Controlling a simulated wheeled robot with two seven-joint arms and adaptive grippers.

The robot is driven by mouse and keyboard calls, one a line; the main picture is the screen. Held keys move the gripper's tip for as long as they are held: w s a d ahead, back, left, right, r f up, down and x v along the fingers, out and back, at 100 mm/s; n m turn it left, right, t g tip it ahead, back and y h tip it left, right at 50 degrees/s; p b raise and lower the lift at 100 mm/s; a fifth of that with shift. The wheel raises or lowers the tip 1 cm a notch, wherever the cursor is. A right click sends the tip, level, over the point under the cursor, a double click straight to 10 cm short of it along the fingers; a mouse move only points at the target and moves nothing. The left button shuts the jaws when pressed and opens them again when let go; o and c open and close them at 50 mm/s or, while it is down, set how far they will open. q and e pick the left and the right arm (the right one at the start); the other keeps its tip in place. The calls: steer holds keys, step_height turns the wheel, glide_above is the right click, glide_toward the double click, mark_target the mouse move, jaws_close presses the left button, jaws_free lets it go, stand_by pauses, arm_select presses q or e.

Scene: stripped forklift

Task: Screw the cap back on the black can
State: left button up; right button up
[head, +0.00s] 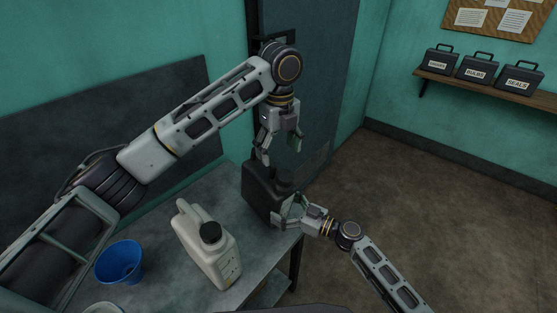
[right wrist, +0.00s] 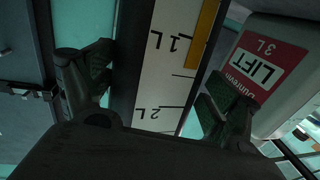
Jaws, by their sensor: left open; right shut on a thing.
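The black can (head: 258,184) stands upright at the right end of the grey table. In the right wrist view it (right wrist: 125,60) shows a pale level strip marked 1L and 2L. A dark round shape (head: 284,178) sits on its top; I cannot tell whether this is the cap or the bare neck. My left gripper (head: 280,150) points down just above the can, open, with nothing visible between its fingers. My right gripper (head: 290,208) is shut on the lower body of the can; its fingers (right wrist: 155,95) lie on either side of it.
Labelled black cases (head: 478,68) sit on a wall shelf (head: 490,89). The floor at right is clear.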

arm_select(q)
steer(key=shift+r, duration=1.8)
arm_select(e)
steer(key=shift+r, duration=0.3)
steer(key=o, duration=1.7)
arm_select(q)
steer(key=shift+s, duration=0.1)
arm_select(e)
steer(key=shift+o, duration=0.2)
steer(key=shift+f, duration=0.1)
steer(key=shift+s+f, duration=0.1)
steer(key=shift+f, duration=0.05)
steer(key=shift+v, duration=1.05)
steer(key=v, duration=0.9)
steer(key=shift+s+d, duration=0.2)
steer(key=shift+d, duration=0.15)
